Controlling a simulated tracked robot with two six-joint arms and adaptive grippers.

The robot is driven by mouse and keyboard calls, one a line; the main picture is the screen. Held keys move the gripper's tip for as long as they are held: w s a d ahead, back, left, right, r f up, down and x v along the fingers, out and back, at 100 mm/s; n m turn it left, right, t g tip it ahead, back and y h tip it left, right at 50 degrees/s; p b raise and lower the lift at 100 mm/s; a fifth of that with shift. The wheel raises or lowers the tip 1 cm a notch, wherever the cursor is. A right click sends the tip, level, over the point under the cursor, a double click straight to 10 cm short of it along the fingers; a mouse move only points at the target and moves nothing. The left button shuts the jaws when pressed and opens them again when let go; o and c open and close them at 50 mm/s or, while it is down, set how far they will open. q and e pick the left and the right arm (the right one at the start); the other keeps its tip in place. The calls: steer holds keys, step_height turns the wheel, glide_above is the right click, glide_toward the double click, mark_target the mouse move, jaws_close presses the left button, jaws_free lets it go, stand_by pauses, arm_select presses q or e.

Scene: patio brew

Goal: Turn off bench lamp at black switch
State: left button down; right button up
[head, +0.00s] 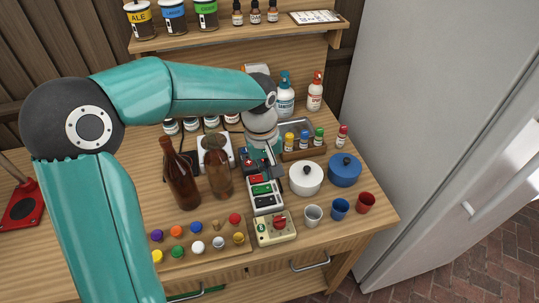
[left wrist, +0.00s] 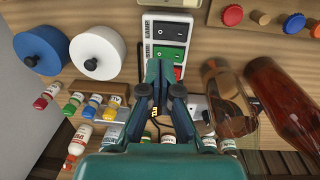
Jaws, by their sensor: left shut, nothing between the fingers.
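A white switch strip (head: 279,206) lies on the wooden bench, with red, green and black rocker switches in a row. The black switch (head: 266,201) is at the end nearer me; it also shows at the top of the left wrist view (left wrist: 165,28). The green switch (left wrist: 165,56) is in the middle, and the red one is partly hidden by my fingers. My left gripper (head: 263,163) is shut and empty, with its fingertips (left wrist: 162,66) over the red end of the strip. I cannot tell if they touch it. I cannot make out the bench lamp.
Brown bottles (head: 181,180) stand left of the strip. White (head: 305,180) and blue (head: 344,172) pots stand right of it. A beige box with a red knob (head: 262,236) sits directly in front, with small cups (head: 313,216) beside it. A board of coloured caps (head: 174,251) is at front left.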

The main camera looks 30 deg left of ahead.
arm_select(q)
steer(key=r, duration=0.5)
steer(key=shift+w+d, duration=0.2)
steer(key=shift+w, duration=0.05)
steer(key=shift+f, duration=0.1)
